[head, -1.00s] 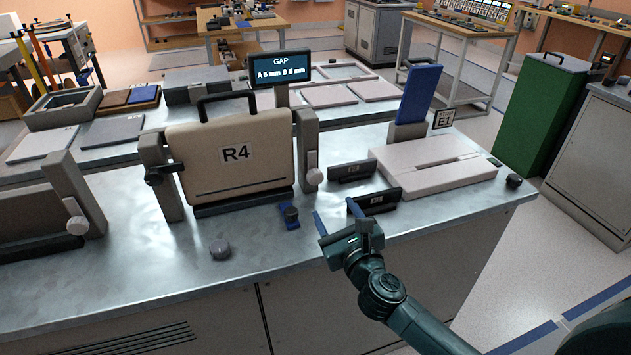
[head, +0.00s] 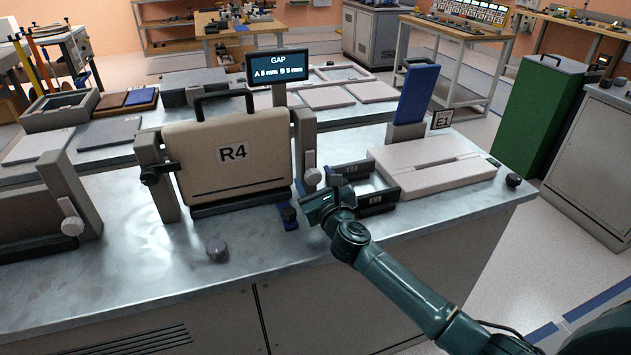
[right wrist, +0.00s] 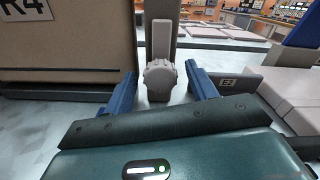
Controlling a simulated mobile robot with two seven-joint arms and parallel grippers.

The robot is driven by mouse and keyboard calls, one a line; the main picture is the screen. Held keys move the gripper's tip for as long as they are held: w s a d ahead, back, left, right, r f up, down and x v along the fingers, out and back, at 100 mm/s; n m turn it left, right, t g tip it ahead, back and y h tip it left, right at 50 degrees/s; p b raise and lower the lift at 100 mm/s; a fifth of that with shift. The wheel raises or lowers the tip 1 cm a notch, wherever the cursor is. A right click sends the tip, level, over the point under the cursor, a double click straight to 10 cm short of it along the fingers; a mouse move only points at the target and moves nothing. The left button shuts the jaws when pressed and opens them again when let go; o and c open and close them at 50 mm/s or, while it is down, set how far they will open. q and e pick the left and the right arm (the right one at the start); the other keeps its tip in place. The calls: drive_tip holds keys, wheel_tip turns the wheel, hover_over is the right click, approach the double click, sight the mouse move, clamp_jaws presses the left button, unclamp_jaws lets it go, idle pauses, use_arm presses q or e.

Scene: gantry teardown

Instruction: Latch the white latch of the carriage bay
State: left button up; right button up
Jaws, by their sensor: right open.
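The carriage, a beige panel marked R4 (head: 232,158), stands upright in its bay between two grey posts. The white latch (head: 313,178) is a ribbed knob with a pale bar above it on the right post. It also shows in the right wrist view (right wrist: 160,80), between and slightly beyond my blue fingertips. My right gripper (head: 322,200) is open and empty, just in front of and below the latch in the head view. I cannot tell whether a finger touches it. A black latch (head: 150,176) is on the left post. My left gripper is not in view.
Dark brackets (head: 350,171) and a pale tray (head: 430,165) are on the right. A grey knob (head: 217,250) stands on the bench. A display (head: 278,66) reads GAP behind.

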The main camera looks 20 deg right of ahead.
drive_tip(key=c, duration=1)
